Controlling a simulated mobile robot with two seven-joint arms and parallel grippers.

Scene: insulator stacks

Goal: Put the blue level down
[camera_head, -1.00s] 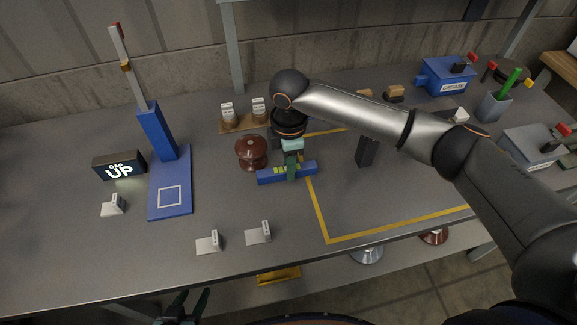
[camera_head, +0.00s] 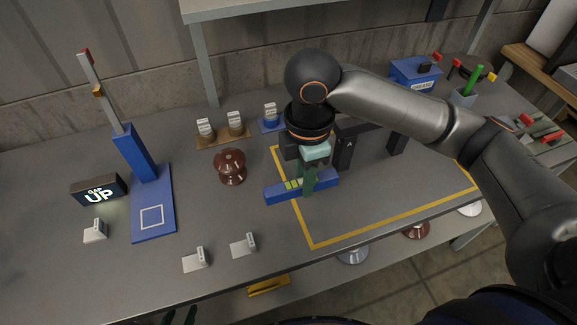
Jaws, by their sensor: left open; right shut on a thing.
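The blue level (camera_head: 284,191) is a short blue bar with a yellow-green window on its middle. My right gripper (camera_head: 308,185) comes down from above with green fingers and is shut on the level. The level is at the left line of the yellow-taped area, right of the brown insulator (camera_head: 230,166). Whether its underside touches the table (camera_head: 240,215) I cannot tell. My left gripper (camera_head: 180,316) shows only as dark fingertips at the bottom edge, open and apart from everything on the table.
A blue gauge stand (camera_head: 153,200) and a lit "GAP UP" sign (camera_head: 98,190) stand at the left. The taped area's front (camera_head: 370,210) is clear.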

